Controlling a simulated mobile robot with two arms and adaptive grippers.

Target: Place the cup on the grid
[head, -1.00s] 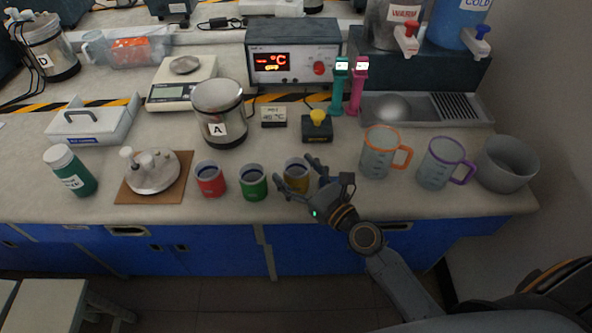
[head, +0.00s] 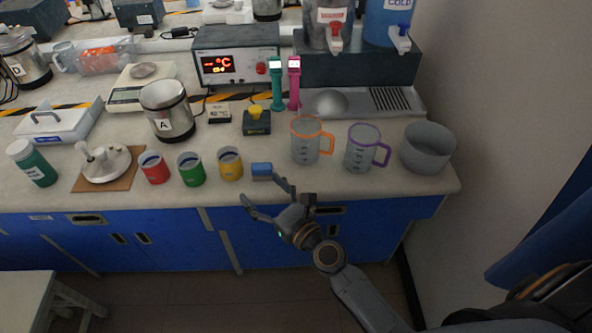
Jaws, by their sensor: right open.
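Three small cups stand upright in a row near the front of the counter: a red cup (head: 154,169), a green cup (head: 191,171) and a yellow cup (head: 230,165). Two clear measuring jugs also stand there, one orange-handled (head: 305,146) and one purple-handled (head: 359,154). A dark slotted grid (head: 390,99) forms the right part of the metal drip tray under the dispensers, and its slots look bare. My right gripper (head: 260,190) is open and empty at the counter's front edge, right of and in front of the yellow cup. My left gripper is not in view.
A grey bowl (head: 428,150) stands at the right end. The hot and cold dispenser taps (head: 401,38) overhang the tray. A yellow-button box (head: 256,121) stands behind the cups.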

